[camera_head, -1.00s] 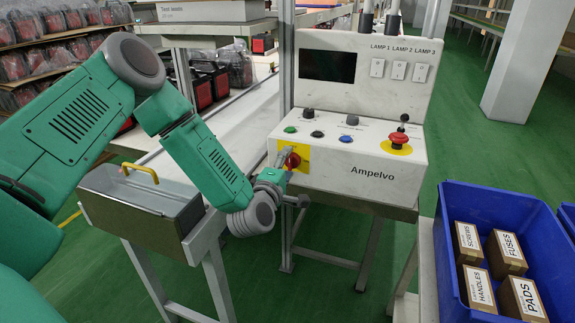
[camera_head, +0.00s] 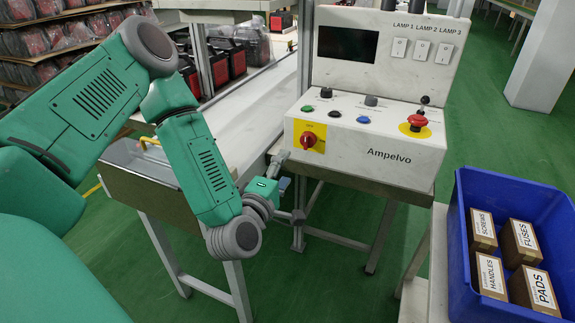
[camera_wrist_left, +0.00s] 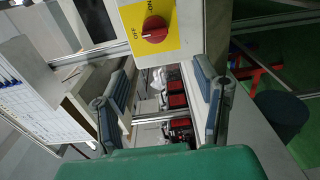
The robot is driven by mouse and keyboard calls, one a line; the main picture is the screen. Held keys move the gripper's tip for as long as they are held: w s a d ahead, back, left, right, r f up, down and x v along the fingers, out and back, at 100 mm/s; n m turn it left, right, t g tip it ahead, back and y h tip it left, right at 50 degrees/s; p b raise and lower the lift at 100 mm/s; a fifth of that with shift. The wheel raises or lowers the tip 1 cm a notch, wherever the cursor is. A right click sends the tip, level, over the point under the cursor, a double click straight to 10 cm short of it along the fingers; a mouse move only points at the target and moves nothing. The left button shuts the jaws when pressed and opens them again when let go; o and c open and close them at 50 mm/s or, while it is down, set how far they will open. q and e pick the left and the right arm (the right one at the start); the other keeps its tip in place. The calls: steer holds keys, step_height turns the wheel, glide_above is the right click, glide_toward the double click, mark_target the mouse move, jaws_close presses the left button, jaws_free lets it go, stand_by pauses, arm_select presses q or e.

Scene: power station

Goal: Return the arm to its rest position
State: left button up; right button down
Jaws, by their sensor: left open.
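My left arm is green and comes in from the left in the head view. Its gripper (camera_head: 285,176) is just left of and below the front of the white Ampelvo control box (camera_head: 368,150), apart from it. In the left wrist view the two fingers of the gripper (camera_wrist_left: 160,105) stand wide apart with nothing between them. The red rotary switch (camera_head: 308,139) on its yellow plate is on the box's front left. It also shows in the left wrist view (camera_wrist_left: 154,28), above the fingers, between OFF and ON markings. My right gripper is not in view.
A blue bin (camera_head: 459,245) with several labelled boxes is at the right. Shelves with red items (camera_head: 60,50) are at the back left. Green floor is open beyond the box.

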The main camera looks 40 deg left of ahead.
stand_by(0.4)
arm_select(q)
steer(key=s+d+f+m+g+h, duration=0.3)
steer(key=s+d+f+m, duration=0.15)
steer(key=f+m, duration=0.2)
steer(key=s+d+f+m+g+h, duration=0.3)
steer(key=d+f+m+g, duration=0.15)
steer(key=f, duration=0.35)
steer(key=s+a+f+m+g, duration=0.1)
steer(key=s+f+m+g, duration=0.3)
steer(key=s, duration=0.6)
steer(key=s+f+m+g+y, duration=0.1)
steer(key=s+f+m+g, duration=0.3)
steer(key=s, duration=0.6)
steer(key=m+g, duration=0.1)
steer(key=m, duration=0.1)
steer(key=shift+s+a+f+m+y, duration=0.15)
steer(key=shift+a+f+m+y, duration=0.15)
steer(key=shift+a, duration=0.1)
